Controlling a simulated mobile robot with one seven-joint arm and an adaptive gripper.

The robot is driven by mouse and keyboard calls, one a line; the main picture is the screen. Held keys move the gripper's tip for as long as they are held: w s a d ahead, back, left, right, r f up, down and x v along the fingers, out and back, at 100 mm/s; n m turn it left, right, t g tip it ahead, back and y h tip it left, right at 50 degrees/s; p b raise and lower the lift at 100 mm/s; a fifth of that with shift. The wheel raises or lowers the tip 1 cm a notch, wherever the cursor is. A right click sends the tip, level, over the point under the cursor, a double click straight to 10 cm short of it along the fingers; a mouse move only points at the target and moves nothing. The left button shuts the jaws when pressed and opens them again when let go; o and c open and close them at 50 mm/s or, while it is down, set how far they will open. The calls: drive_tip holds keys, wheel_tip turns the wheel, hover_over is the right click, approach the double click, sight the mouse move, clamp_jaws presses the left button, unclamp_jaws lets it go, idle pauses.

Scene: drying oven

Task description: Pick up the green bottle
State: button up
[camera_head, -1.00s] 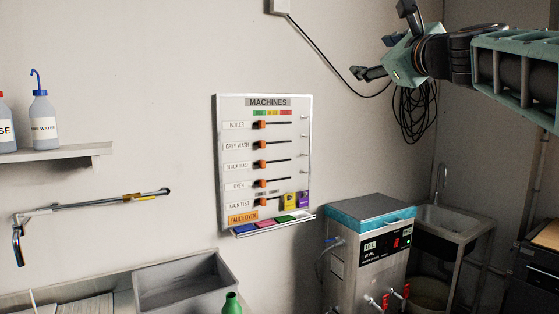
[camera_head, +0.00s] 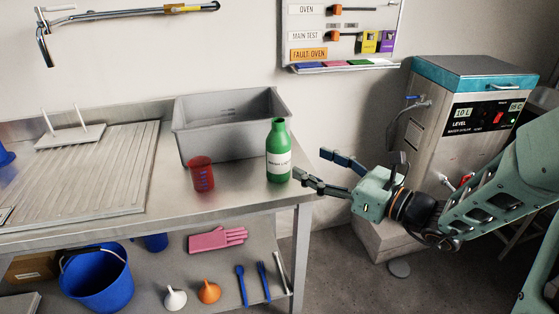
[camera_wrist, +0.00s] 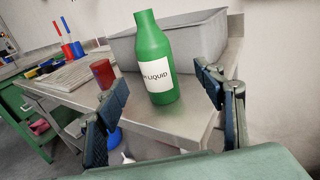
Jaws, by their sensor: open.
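The green bottle (camera_head: 278,150) stands upright near the right end of the metal counter, with a white label around its lower half. In the wrist view the bottle (camera_wrist: 153,60) sits ahead, between my two fingers, and its label reads "LIQUID" in part. My gripper (camera_head: 314,169) is to the right of the bottle, fingers spread and pointing left at it. The fingers are apart from the bottle, and nothing is between them. In the wrist view my gripper (camera_wrist: 162,88) is open, one finger at each side.
A red beaker (camera_head: 202,174) stands just left of the bottle. A grey tub (camera_head: 225,130) is close behind. The steel counter (camera_head: 240,201) ends just right of the bottle. A lower shelf holds a blue bucket (camera_head: 97,280) and a pink glove (camera_head: 217,239). A water still (camera_head: 460,110) stands at the right.

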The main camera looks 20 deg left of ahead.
sight(288, 153)
drive_tip(key=shift+y, duration=0.3)
drive_tip(key=x, duration=0.1)
drive_tip(key=b+x, duration=0.1)
drive_tip(key=x, duration=0.1)
drive_tip(key=f+x, duration=0.1)
drive_tip(key=x, duration=0.1)
drive_tip(key=shift+s+a, duration=0.3)
drive_tip(key=shift+a, duration=0.05)
drive_tip(key=shift+r+b+x, duration=0.2)
drive_tip(key=shift+b+x, duration=0.3)
drive_tip(key=shift+x, duration=0.85)
drive_tip(key=shift+r+b+x, duration=0.2)
drive_tip(key=shift+b+x, duration=0.3)
drive_tip(key=shift+x, duration=0.85)
drive_tip(key=shift+c, duration=0.4)
drive_tip(key=c, duration=1.3)
drive_tip(key=shift+c, duration=0.6)
drive_tip(key=shift+r, duration=0.2)
